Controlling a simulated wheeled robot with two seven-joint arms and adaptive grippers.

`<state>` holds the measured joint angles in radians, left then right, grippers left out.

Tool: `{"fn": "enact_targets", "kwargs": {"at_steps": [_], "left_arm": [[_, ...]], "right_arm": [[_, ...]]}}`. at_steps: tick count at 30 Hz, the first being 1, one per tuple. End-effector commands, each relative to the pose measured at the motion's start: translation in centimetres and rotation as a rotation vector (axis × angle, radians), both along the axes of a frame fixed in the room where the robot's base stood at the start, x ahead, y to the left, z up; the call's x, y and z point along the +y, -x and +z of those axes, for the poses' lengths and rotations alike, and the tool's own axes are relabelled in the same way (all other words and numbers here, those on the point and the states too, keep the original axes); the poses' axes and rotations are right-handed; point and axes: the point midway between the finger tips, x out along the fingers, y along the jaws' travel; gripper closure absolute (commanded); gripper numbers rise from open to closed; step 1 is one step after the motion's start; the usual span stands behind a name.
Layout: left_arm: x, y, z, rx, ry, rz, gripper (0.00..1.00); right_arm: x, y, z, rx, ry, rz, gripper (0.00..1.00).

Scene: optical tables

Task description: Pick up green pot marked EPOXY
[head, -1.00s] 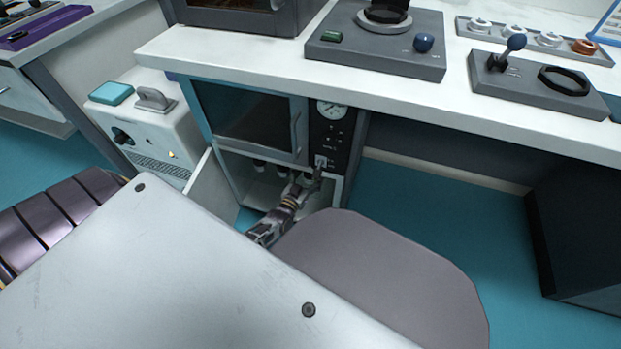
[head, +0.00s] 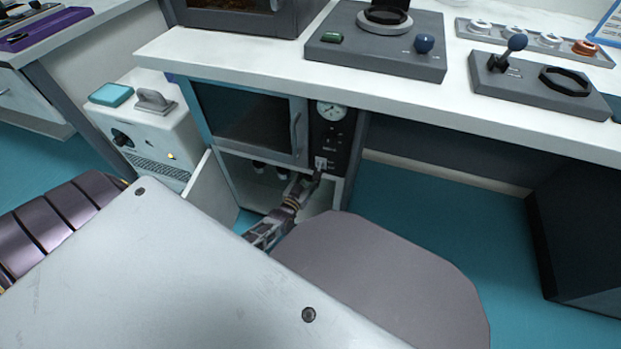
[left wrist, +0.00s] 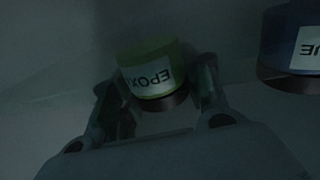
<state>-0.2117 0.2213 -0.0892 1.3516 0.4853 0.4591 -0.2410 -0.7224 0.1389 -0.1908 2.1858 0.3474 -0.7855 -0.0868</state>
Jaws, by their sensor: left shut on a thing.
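The green pot (left wrist: 152,70) with a white EPOXY label shows in the left wrist view, its lettering upside down. It sits between the two fingers of my left gripper (left wrist: 160,92), which is shut on it. In the head view my left gripper (head: 304,182) reaches into the low, open compartment (head: 250,186) under the dark-windowed oven. The green pot cannot be made out there. My right gripper is not in view.
A blue pot (left wrist: 290,45) with a partly visible label stands close to the right of the green pot. The open compartment door (head: 208,192) stands left of my arm.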

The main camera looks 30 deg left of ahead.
Motion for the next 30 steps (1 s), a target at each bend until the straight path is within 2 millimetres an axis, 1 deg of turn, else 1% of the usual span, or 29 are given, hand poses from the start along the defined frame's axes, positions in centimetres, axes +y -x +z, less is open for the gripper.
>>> {"fn": "enact_targets", "kwargs": {"at_steps": [1, 3, 11, 17, 23, 30], "left_arm": [[0.0, 0.0, 0.0, 0.000, 0.000, 0.000, 0.73], [0.0, 0.0, 0.0, 0.000, 0.000, 0.000, 0.79], [0.0, 0.0, 0.1, 0.000, 0.000, 0.000, 0.79], [0.0, 0.0, 0.5, -0.001, 0.000, 0.000, 0.79], [0.0, 0.0, 1.5, -0.001, 0.000, 0.000, 0.79], [0.0, 0.0, 3.2, 0.000, 0.001, 0.000, 0.79]], "right_arm": [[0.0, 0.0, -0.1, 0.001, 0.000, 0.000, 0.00], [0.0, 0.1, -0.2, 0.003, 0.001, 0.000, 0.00], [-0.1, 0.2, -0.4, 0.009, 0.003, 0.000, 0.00], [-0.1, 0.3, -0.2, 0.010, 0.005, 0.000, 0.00], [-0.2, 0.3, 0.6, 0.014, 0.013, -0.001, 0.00], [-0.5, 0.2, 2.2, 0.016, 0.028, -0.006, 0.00]]}}
